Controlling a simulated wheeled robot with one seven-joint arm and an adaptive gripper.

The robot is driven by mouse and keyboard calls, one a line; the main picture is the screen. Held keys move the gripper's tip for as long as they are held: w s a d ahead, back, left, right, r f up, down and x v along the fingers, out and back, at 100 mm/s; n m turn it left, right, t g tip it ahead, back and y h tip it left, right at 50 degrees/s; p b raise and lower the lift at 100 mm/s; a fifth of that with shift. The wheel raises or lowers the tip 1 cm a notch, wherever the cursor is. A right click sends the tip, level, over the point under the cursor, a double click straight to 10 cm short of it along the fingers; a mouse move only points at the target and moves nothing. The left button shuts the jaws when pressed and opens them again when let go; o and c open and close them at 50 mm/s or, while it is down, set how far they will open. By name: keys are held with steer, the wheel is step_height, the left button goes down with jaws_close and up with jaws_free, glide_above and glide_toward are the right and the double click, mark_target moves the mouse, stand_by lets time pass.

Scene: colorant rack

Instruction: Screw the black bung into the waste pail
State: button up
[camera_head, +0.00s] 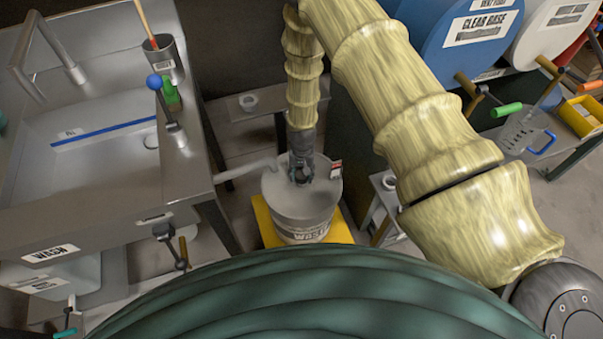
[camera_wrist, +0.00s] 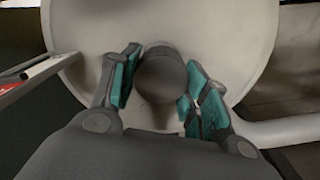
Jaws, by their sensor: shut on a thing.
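The waste pail (camera_head: 303,211) is a grey-white bucket with a pale lid, standing on a yellow base. My gripper (camera_head: 301,177) points down at the top of its lid. In the wrist view my gripper (camera_wrist: 158,88) has its teal-padded fingers on either side of the round dark bung (camera_wrist: 162,75) and is shut on it. The bung sits over the middle of the pail's lid (camera_wrist: 215,35). How deep it sits in the opening is hidden.
The yellow base (camera_head: 262,222) lies under the pail. A grey pipe (camera_head: 243,169) reaches the pail's left side. A red and white tag (camera_head: 336,169) stands at its right. A steel sink bench (camera_head: 180,175) is at the left. Drums, one blue (camera_head: 450,45), stand at upper right.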

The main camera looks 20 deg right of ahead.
steer(key=o, duration=1)
steer(key=shift+w+d, duration=0.15)
steer(key=shift+d, duration=0.05)
steer(key=shift+c, duration=0.2)
steer(key=shift+a, duration=0.1)
steer(key=shift+n, duration=0.5)
steer(key=n, duration=0.6)
steer(key=shift+a, duration=0.2)
steer(key=n, duration=0.6)
steer(key=shift+s+a+n, duration=0.2)
steer(key=shift+n, duration=0.2)
steer(key=shift+d, duration=0.2)
